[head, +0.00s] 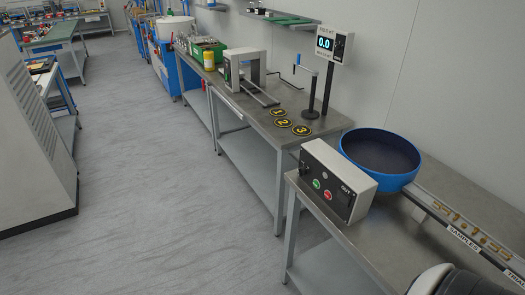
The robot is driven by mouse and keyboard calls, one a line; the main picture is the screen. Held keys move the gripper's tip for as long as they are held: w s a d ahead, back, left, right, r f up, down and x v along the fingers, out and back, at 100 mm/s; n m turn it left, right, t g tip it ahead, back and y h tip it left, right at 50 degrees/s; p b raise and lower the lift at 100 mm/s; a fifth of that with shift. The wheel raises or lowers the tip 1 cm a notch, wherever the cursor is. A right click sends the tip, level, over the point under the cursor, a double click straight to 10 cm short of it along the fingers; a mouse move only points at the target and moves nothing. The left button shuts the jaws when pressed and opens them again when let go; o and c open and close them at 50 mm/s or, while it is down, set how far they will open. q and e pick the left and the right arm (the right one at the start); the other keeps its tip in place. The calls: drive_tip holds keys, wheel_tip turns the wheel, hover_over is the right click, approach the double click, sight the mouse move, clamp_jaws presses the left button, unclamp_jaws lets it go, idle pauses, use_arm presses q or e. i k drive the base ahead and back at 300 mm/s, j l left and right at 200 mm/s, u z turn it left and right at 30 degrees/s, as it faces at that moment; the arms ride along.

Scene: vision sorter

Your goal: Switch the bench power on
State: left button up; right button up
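A light grey control box (346,166) with a dark front panel stands on the near bench. Its panel carries a green button (316,184) and a red button (327,195) side by side. A small dark knob or switch sits at the panel's left, and a small white label is at its right; I cannot read the label surely. No part is marked readably as bench power. Neither of my grippers shows. A rounded black and grey part at the bottom right edge looks like my own arm.
A blue round bowl (380,160) stands behind the box, with a track (460,215) of small brass parts leading right. The floor (140,180) left is clear.

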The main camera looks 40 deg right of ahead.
sight(303, 172)
drive_tip(key=i+j+z, duration=0.1)
drive_tip(key=i+z, duration=0.35)
drive_tip(key=i+j+z, duration=0.3)
drive_tip(key=i+z, duration=0.15)
drive_tip(key=i+j+z, duration=0.45)
drive_tip(key=i, duration=0.05)
